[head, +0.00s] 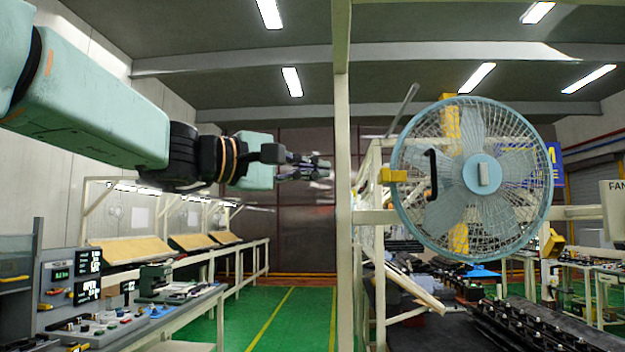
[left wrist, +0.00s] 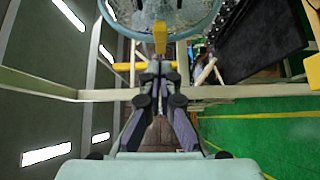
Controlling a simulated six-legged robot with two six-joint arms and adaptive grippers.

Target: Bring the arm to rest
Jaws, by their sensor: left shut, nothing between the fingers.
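My left arm reaches in from the upper left of the head view, stretched out level to the right. Its gripper (head: 325,168) is shut and empty, in front of or close beside a cream upright post (head: 342,230). In the left wrist view the gripper (left wrist: 158,68) points away from the camera with its fingertips together. A large fan (head: 482,175) with a pale blue rim and wire guard stands to the right of the gripper, apart from it. A yellow clip (head: 393,175) sits at the fan's left rim. My right gripper is not in view.
A cream frame (head: 375,215) stands around the fan. A dark conveyor (head: 540,325) with several black parts lies at the lower right. A workbench (head: 180,305) with displays and tools lines the left. The green floor (head: 290,320) between them is clear.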

